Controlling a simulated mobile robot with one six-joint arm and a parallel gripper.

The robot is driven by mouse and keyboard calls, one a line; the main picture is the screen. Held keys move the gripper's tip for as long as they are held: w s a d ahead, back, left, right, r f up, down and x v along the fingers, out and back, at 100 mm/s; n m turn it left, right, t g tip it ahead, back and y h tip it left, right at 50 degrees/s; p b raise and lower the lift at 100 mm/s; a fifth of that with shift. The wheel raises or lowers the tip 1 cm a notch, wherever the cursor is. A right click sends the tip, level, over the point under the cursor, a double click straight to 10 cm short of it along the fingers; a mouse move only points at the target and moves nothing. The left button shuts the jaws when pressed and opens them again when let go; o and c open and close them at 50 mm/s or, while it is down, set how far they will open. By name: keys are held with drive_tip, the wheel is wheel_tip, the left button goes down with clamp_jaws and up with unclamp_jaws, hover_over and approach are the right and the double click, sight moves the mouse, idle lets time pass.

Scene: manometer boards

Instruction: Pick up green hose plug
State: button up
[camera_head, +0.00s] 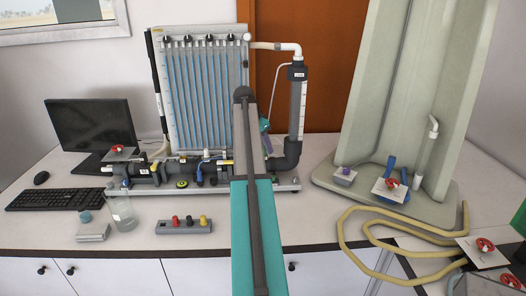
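A small black piece with a green ring (182,184) lies on the bench at the foot of the manometer board, left of my arm; it may be the green hose plug, but it is too small to be sure. My teal and dark grey arm rises through the middle of the view. My gripper's fingers cannot be made out; the arm hides that area.
The manometer board (203,90) with its pipes and valves stands behind. A yellow hose (350,245) loops at right by the pale green stand (400,205).

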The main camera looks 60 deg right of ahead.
drive_tip(key=shift+f, duration=0.3)
idle(0.4)
clamp_jaws()
